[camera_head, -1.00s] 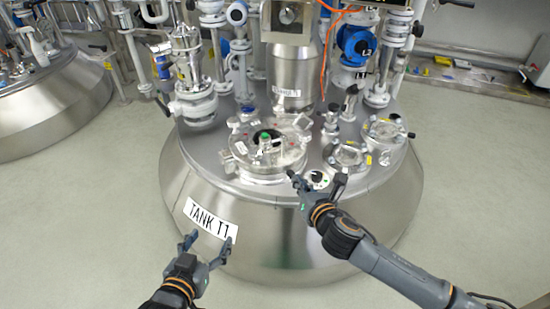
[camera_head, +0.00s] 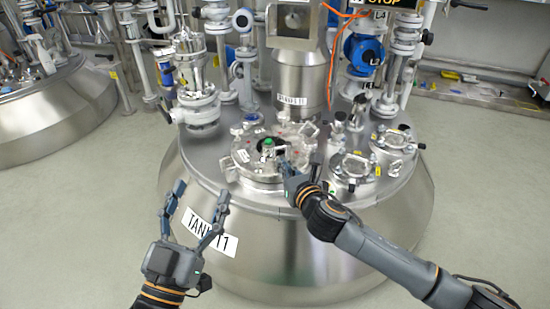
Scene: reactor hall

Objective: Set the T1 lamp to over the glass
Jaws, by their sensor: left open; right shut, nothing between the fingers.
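The steel tank (camera_head: 290,255) stands in front of me, its TANK T1 plate (camera_head: 200,228) partly covered by a left finger. On its top is a round bolted manway lid (camera_head: 245,172) with a green-topped knob (camera_head: 268,142) at a dark centre. Two smaller round flanged ports, a nearer one (camera_head: 352,168) and a farther one (camera_head: 395,139), are to its right. I cannot tell for sure which fitting is the lamp or which port holds the glass. My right gripper (camera_head: 284,166) is shut and empty at the lid's right edge. My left gripper (camera_head: 201,194) is open and empty before the tank.
A steel cylinder (camera_head: 302,80) with a small label rises behind the lid. A valve assembly (camera_head: 196,95) stands at the left rear, and a blue-fronted unit (camera_head: 364,54) at the right rear. Another tank (camera_head: 60,115) is at far left. The floor (camera_head: 480,190) at right is clear.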

